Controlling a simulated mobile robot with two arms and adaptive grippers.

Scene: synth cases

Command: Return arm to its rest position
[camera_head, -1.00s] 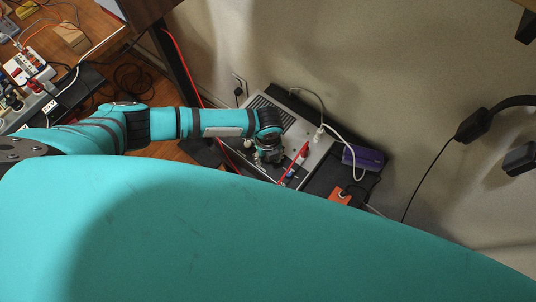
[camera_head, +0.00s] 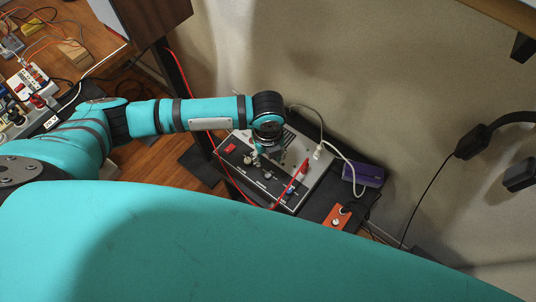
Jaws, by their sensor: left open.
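My left arm (camera_head: 205,113), teal with dark bands, reaches in from the left and bends down at a black wrist joint. My left gripper (camera_head: 270,156) hangs below that joint, over the grey box (camera_head: 318,177) with a black control panel. It is small and dark against the panel; its fingertips are hard to make out, and I see nothing held in it. I cannot tell whether it touches the box. My large teal body covers the lower part of the view. My right gripper does not show.
A red plug (camera_head: 304,167) with a red cable and white cables run at the grey box. A purple box (camera_head: 362,175) and an orange box (camera_head: 336,217) are to its right. A power strip (camera_head: 33,82) is at the far left. A black cable hangs by the wall at right.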

